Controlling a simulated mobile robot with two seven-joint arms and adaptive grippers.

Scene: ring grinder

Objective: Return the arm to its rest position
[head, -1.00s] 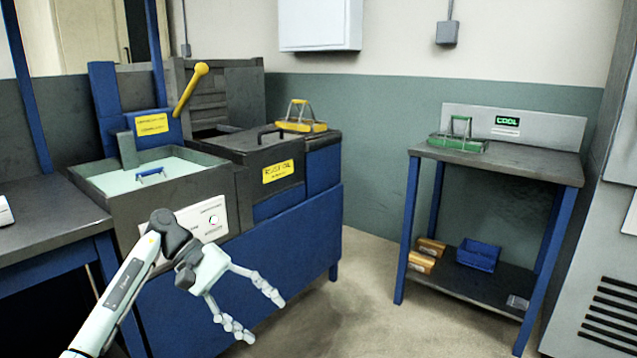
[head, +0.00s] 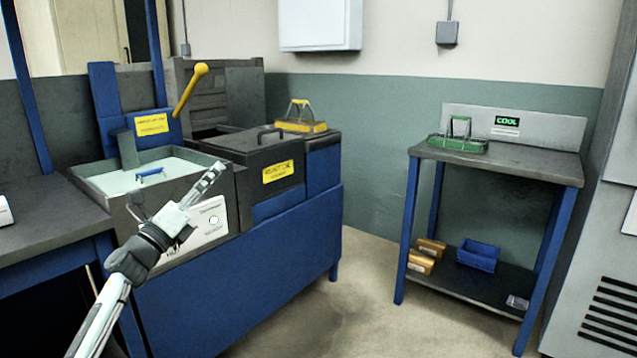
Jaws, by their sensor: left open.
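My left arm comes in from the lower left in the head view. Its gripper (head: 214,176) is open and empty, pointing up and to the right. It is seen nearly edge-on, in front of the blue and grey machine (head: 255,285). It overlaps the front of the wash basin and the white panel (head: 207,222) in the picture; I cannot tell whether it touches them. My right gripper is not in view.
The basin (head: 105,192) holds pale liquid and a blue handle (head: 151,174). A yellow lever (head: 190,88) rises behind it. A yellow carrier (head: 301,121) sits on the machine. A green carrier (head: 458,142) stands on the right table (head: 545,171). The floor between (head: 350,300) is clear.

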